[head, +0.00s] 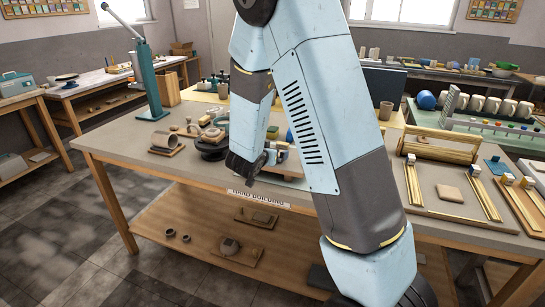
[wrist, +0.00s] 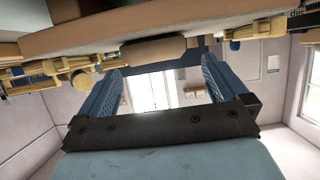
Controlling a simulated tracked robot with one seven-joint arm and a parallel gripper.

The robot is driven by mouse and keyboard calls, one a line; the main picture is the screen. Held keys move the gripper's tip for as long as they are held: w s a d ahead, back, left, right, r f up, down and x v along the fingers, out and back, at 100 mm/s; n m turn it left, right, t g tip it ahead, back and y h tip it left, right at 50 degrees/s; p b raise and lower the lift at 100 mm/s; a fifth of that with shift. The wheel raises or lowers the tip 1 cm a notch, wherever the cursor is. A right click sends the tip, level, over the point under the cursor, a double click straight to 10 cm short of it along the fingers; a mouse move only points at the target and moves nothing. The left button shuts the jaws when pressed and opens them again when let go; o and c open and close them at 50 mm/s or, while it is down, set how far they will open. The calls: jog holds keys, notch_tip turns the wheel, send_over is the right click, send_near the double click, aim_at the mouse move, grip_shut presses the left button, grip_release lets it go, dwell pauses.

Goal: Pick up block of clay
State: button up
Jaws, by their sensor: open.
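My gripper (head: 246,168) is at the front edge of the hand-building table, low over the top. In the wrist view its two blue fingers (wrist: 165,78) are spread apart, with nothing held between them. A brown block (wrist: 150,50), which looks like clay, shows just beyond the fingertips in that view, between them. In the head view a tan-brown block (head: 290,163) lies just right of the gripper, partly hidden by my arm. I cannot tell for sure whether these are the same block. A flat tan slab (head: 450,193) lies on a board farther right.
The worktable (head: 120,148) holds tools, a dark turntable (head: 211,150) and a cylinder on a board (head: 164,143) left of the gripper. A teal lever press (head: 148,85) stands at the back left. A wooden roller frame (head: 440,147) is at right.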

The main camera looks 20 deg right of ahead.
jog(key=shift+x, duration=2.95)
jog(key=shift+s+d, duration=0.1)
jog(key=shift+c, duration=0.4)
jog(key=c, duration=1)
